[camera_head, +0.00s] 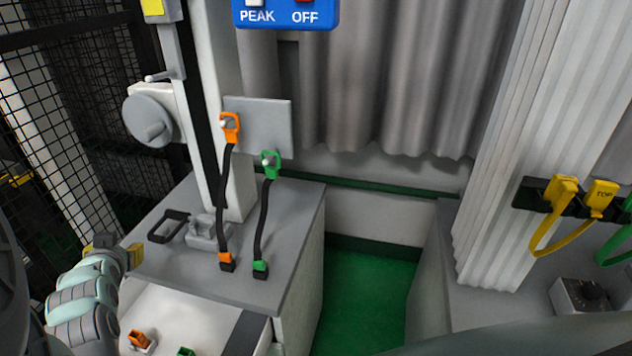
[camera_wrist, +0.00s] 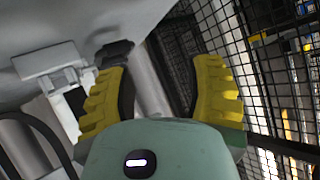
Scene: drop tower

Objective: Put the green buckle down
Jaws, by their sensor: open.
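A green buckle (camera_head: 270,165) hangs at the lower edge of a grey plate (camera_head: 265,120) on the post. A black strap (camera_head: 265,220) runs down from it to a green-topped end piece (camera_head: 261,268) on the grey cabinet top. My gripper (camera_head: 117,250) is at the cabinet's left edge in the head view, well apart from the green buckle. In the wrist view, the yellow fingers of my gripper (camera_wrist: 160,88) are spread apart with nothing between them. The green buckle is not seen in the wrist view.
An orange buckle (camera_head: 230,126) hangs beside the green one, its strap ending at an orange piece (camera_head: 226,260). Orange (camera_head: 140,340) and green (camera_head: 186,351) pieces sit on the white surface at the bottom. Yellow buckles (camera_head: 562,192) are at right. Wire mesh (camera_head: 75,70) stands at left.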

